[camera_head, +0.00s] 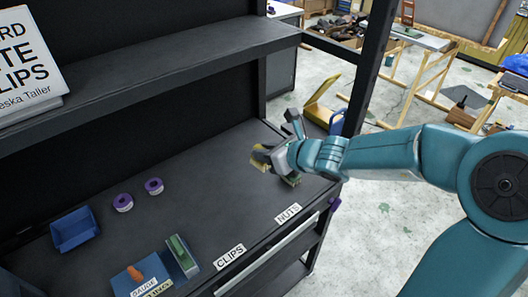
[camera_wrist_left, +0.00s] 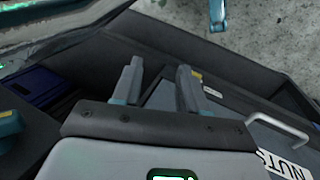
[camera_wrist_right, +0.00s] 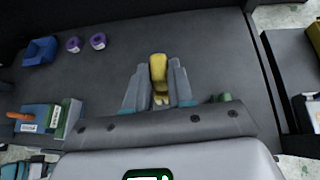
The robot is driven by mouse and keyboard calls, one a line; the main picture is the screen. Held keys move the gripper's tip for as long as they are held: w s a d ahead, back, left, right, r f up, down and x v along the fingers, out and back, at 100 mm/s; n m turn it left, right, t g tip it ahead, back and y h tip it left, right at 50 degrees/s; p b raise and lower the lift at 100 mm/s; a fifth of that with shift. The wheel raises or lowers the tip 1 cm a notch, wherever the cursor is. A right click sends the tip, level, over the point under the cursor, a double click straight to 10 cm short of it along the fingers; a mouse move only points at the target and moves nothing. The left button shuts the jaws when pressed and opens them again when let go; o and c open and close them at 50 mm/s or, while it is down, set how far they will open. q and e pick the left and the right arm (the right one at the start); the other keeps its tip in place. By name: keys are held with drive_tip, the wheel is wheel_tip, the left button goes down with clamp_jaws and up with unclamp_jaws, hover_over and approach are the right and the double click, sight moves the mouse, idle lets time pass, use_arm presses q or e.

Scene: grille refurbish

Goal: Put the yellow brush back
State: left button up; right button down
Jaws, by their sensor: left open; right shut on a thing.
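The yellow brush (camera_wrist_right: 158,70) is between the closed fingers of my right gripper (camera_wrist_right: 160,88), over the dark worktop, in the right wrist view. In the head view the yellow piece (camera_head: 259,158) shows at the tip of my right gripper (camera_head: 262,162), low over the right part of the worktop near the NUTS label. I cannot tell whether the brush touches the surface. My left gripper (camera_wrist_left: 160,85) is open and empty in the left wrist view, above a dark drawer front with a NUTS label. It does not show in the head view.
On the worktop (camera_head: 205,200) are a blue bin (camera_head: 75,229), two purple rolls (camera_head: 123,202), an orange-handled tool (camera_head: 135,273) by the GAUGE label and a green block (camera_head: 182,255). A green thing (camera_head: 292,180) lies beside my right gripper. A shelf (camera_head: 160,75) overhangs the back.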

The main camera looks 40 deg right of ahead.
sight(266, 169)
drive_tip(key=shift+s+f+b, duration=0.15)
drive_tip(key=shift+f+b, duration=0.5)
drive_tip(key=shift+f, duration=0.1)
wheel_tip(266, 169, down, 2)
drive_tip(key=shift+b, duration=0.95)
drive_tip(key=shift+f+b, duration=0.5)
drive_tip(key=shift+b, duration=0.15)
wheel_tip(266, 169, down, 2)
drive_tip(key=shift+b, duration=1)
wheel_tip(266, 169, down, 7)
drive_tip(key=b, duration=0.7)
drive_tip(key=shift+r, duration=0.15)
drive_tip(key=shift+f+b, duration=0.25)
drive_tip(key=shift+b, duration=0.2)
drive_tip(key=c, duration=0.9)
unclamp_jaws()
drive_tip(key=shift+r, duration=0.1)
